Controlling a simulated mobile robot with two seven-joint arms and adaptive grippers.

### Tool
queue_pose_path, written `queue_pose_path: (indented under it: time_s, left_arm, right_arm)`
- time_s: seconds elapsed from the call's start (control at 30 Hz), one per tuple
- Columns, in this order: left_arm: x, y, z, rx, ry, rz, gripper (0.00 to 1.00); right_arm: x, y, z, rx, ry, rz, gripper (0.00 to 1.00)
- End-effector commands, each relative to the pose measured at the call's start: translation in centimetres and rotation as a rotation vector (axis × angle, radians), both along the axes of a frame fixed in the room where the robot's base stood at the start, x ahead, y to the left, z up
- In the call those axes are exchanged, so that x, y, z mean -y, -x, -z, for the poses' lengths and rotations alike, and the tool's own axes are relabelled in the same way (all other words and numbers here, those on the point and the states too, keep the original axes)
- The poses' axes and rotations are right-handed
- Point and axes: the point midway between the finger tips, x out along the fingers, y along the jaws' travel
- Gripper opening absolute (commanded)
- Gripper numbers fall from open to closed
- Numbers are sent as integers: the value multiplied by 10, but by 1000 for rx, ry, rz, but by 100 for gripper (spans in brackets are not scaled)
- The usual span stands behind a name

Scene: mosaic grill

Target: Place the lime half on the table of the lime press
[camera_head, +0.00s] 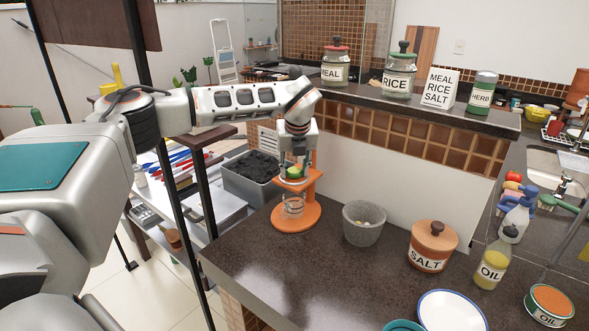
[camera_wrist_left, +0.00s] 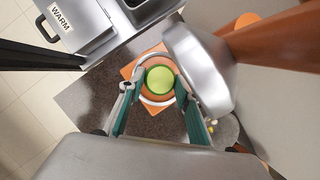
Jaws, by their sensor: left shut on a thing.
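The orange lime press (camera_head: 297,216) stands on the dark counter, with a round base, an upright post and a small raised table. My left gripper (camera_head: 294,166) points down at the press's table and is shut on the green lime half (camera_head: 293,173). In the left wrist view the lime half (camera_wrist_left: 160,79) lies between the fingertips (camera_wrist_left: 156,84), over the orange ring of the press (camera_wrist_left: 148,68). I cannot tell whether the lime half touches the table. My right gripper is not in view.
A grey stone bowl (camera_head: 363,224) and a salt jar (camera_head: 432,246) stand right of the press. An oil bottle (camera_head: 491,262) and a blue-rimmed plate (camera_head: 451,312) are farther right. A grey bin of coal (camera_head: 250,177) is left of the press. The front-left counter is clear.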

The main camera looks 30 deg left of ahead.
Motion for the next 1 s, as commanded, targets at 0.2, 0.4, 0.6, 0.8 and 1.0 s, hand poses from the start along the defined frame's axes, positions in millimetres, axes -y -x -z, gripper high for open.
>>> queue_pose_path:
  time_s: [0.2, 0.4, 0.6, 0.8, 1.0]
  left_arm:
    - [0, 0, 2, 0, 0, 0, 50]
    - [0, 0, 1, 0, 0, 0, 50]
    - [2, 2, -9, 3, 0, 0, 50]
    - [11, 12, -43, 5, 0, 1, 50]
    - [21, 25, -80, 4, 0, 1, 50]
  right_arm:
    - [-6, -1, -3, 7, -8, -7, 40]
    - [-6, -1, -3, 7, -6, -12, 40]
    - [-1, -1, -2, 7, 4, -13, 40]
    - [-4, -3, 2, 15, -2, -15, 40]
    - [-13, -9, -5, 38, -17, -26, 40]
